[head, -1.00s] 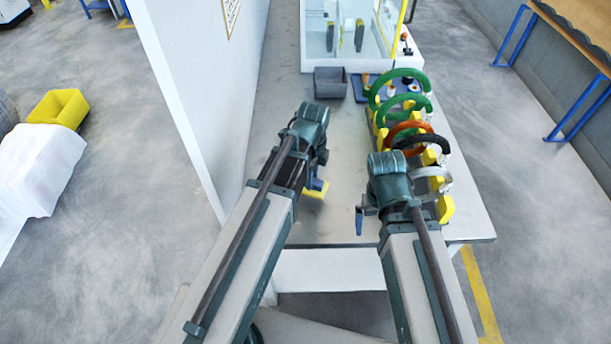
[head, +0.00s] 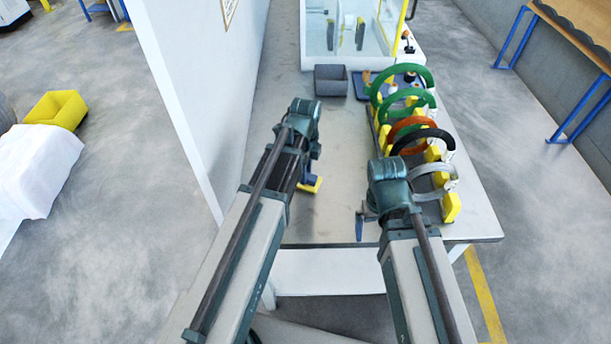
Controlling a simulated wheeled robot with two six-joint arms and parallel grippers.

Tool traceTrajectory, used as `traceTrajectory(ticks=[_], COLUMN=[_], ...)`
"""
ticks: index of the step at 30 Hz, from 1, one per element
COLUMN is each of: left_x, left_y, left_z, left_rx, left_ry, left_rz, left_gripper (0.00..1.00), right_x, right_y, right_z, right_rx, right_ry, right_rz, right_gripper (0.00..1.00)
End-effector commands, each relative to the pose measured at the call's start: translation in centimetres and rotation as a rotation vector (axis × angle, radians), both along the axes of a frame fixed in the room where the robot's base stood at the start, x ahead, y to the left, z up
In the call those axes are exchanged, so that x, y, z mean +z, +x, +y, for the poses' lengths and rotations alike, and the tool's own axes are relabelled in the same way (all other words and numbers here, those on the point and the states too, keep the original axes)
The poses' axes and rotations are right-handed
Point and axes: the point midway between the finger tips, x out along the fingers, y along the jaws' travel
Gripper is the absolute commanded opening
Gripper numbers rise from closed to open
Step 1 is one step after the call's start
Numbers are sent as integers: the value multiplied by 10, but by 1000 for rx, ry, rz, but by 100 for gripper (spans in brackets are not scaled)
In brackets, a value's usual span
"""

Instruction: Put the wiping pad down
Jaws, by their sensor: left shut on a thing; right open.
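The wiping pad (head: 311,185) is a small yellow block that shows below my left gripper (head: 308,179), over the left part of the white table. My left gripper is shut on the pad; my own arm hides most of the fingers. I cannot tell whether the pad touches the table top. My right gripper (head: 360,222) is open and empty, near the front of the table, to the left of the coil rack. One of its blue-grey fingers shows.
Green, orange, black and grey coils (head: 421,135) stand in a row on yellow supports (head: 451,207) along the right side. A grey bin (head: 331,80) and a clear-walled machine (head: 350,35) are at the back. A white wall (head: 190,90) borders the left. The middle table is clear.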

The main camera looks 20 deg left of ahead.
Motion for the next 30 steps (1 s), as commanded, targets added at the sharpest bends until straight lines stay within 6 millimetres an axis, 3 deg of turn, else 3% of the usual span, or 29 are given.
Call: traceTrajectory(ticks=[9,10,14,30], left_x=[-3,-2,-1,9], left_y=[0,0,0,0], left_z=[0,0,0,0], left_rx=[0,0,0,0], left_ry=[0,0,0,0], left_rz=[0,0,0,0], left_gripper=[0,42,65,66], right_x=[-3,-2,-1,9], right_y=[0,0,0,0], right_z=[0,0,0,0], right_rx=[0,0,0,0], right_ry=[0,0,0,0], right_rz=[0,0,0,0], right_gripper=[100,100,100,100])
